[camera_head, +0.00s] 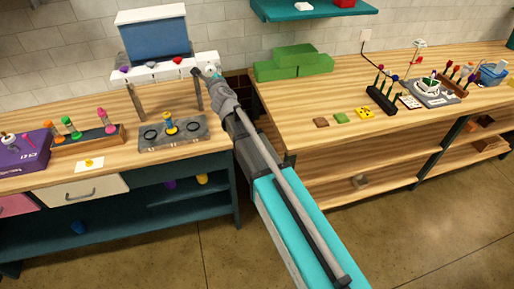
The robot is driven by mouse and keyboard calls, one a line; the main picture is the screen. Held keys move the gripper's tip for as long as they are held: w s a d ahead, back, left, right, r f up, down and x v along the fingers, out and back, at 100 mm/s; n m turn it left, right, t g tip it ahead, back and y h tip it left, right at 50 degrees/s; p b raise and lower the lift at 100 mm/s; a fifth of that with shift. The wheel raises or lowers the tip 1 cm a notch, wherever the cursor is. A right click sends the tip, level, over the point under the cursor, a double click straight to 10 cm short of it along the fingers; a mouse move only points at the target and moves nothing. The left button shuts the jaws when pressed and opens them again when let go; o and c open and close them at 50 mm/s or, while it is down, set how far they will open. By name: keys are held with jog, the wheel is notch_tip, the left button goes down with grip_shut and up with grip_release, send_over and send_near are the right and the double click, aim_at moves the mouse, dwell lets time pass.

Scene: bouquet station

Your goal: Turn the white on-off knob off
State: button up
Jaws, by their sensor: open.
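A white stand with a blue tank (155,40) is at the back of the left bench. At the right end of its white ledge (150,74) is a small white part (208,59), which may hold the white on-off knob. The knob itself is too small to make out, and its setting cannot be told. My gripper (204,73) is open, with its tips at or just in front of this white part. Whether they touch it cannot be told. My forearm runs up to it from the lower right.
Coloured pieces sit along the ledge. A grey ring tray (172,137) and a peg rack (88,141) stand on the left bench. Green blocks (293,63) are on the right bench, beyond a gap. A teal shelf (310,9) hangs above.

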jog(key=shift+m, duration=1.7)
jog(key=shift+m+b, duration=0.45)
jog(key=shift+m, duration=1.55)
jog(key=f+v, duration=0.1)
jog(key=v, duration=1.3)
jog(key=s+d+f+n+g, duration=0.3)
jog(key=f+n+g, duration=0.1)
jog(key=n, duration=0.4)
jog(key=s+d+f+n+g, duration=0.2)
jog(key=d+f+n+g, duration=0.2)
jog(key=n, duration=0.5)
jog(key=s+d+f+n+g+b, duration=0.1)
jog(key=s+d+f+n+g, duration=0.2)
jog(key=f+n, duration=0.4)
jog(key=shift+s+d+f+n+g+y, duration=0.35)
jog(key=shift+d+n, duration=0.3)
jog(key=shift+n, duration=0.45)
